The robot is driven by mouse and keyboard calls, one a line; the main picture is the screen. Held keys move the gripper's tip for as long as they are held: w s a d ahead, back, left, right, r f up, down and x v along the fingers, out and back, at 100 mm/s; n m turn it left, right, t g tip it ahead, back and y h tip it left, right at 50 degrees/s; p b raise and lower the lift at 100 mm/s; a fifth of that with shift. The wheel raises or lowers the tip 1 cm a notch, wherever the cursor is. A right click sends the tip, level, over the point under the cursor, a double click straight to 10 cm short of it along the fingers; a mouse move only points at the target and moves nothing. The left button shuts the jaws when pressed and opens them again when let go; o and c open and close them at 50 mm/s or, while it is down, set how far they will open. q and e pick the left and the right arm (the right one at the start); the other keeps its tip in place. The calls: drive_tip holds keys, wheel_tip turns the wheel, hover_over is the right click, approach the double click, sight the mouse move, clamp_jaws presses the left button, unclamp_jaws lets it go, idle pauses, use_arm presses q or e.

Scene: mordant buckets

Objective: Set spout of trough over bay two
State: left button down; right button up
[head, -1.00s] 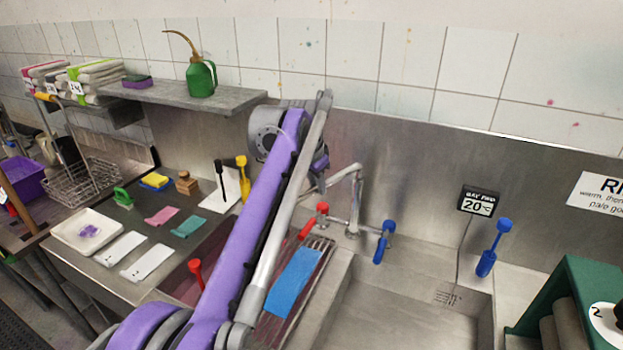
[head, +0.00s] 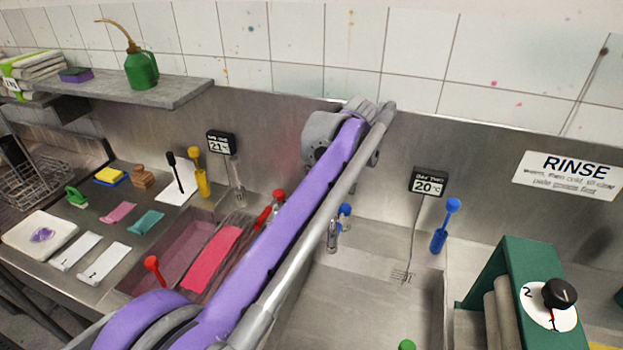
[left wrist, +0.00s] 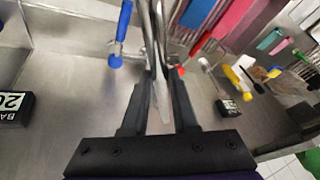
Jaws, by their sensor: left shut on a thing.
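My left gripper (left wrist: 158,105) shows in the left wrist view, shut on the chrome spout (left wrist: 160,75), which lies between its fingers. In the head view my purple arm hides this gripper and most of the spout. A chrome end (head: 333,236) that looks like the spout's shows just right of the arm, above the back left part of the bay two basin (head: 350,290). The bay two display (head: 428,183) reads 20°C on the back wall. The blue tap (head: 345,211) is partly covered by my arm. My right gripper is not in view.
A blue brush-like tool (head: 443,228) stands at the back right. A green cabinet with a dial (head: 505,262) flanks the basin on the right.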

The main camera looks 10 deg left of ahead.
use_arm(q)
drive_tip(key=shift+w+d+n+g+p, duration=0.2)
drive_tip(key=shift+w+d+n, duration=0.25)
drive_tip(key=shift+d, duration=0.2)
drive_tip(key=shift+w+d+n+g+p, duration=0.1)
drive_tip(key=shift+w+d+n+p, duration=0.1)
drive_tip(key=shift+w+d+n, duration=0.3)
drive_tip(key=shift+s+d, duration=0.15)
drive_tip(key=shift+d, duration=0.05)
drive_tip(key=c, duration=0.7)
unclamp_jaws()
drive_tip(key=v, duration=1)
drive_tip(key=shift+s+d+r, duration=0.1)
drive_tip(key=shift+d+r, duration=0.2)
